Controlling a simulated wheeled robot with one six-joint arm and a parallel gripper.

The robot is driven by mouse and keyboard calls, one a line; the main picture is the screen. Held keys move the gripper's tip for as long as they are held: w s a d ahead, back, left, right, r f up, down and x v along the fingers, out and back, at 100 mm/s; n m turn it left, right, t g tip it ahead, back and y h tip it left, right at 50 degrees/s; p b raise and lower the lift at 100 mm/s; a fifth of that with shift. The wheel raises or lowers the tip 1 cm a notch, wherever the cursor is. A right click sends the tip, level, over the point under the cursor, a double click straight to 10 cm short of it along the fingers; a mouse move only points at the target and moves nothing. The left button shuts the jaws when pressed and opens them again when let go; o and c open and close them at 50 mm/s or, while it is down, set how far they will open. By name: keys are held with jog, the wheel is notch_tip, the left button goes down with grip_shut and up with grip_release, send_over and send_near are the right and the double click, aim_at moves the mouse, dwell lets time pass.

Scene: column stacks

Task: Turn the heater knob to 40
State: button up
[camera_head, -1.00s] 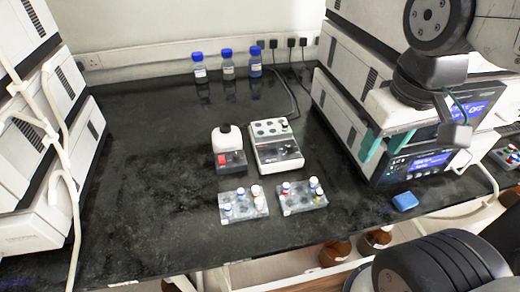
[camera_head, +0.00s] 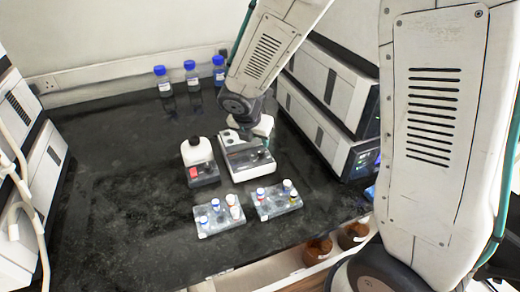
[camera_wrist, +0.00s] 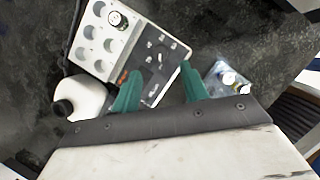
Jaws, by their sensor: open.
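The heater is a white and grey box with round wells in its top; it stands on the bench in the head view (camera_head: 248,165) and fills the upper middle of the wrist view (camera_wrist: 95,38). Its dark front panel (camera_wrist: 163,48) has small white marks; I cannot make out the knob or its setting. My gripper (camera_wrist: 160,72) is open and empty, its two green fingers apart over the panel end of the heater. In the head view, my gripper (camera_head: 254,138) is just above the heater and hides part of its top.
A white bottle on a dark base (camera_head: 198,160) stands close left of the heater. Two vial racks (camera_head: 219,217) (camera_head: 277,201) stand in front. Stacked instruments (camera_head: 325,120) rise at the right, and blue-capped bottles (camera_head: 190,76) stand behind. The bench's left part is clear.

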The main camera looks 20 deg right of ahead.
aim_at(261, 151)
jog(key=x, duration=0.7)
jog(key=shift+w+f, duration=0.1)
jog(key=shift+f, duration=0.15)
grip_shut()
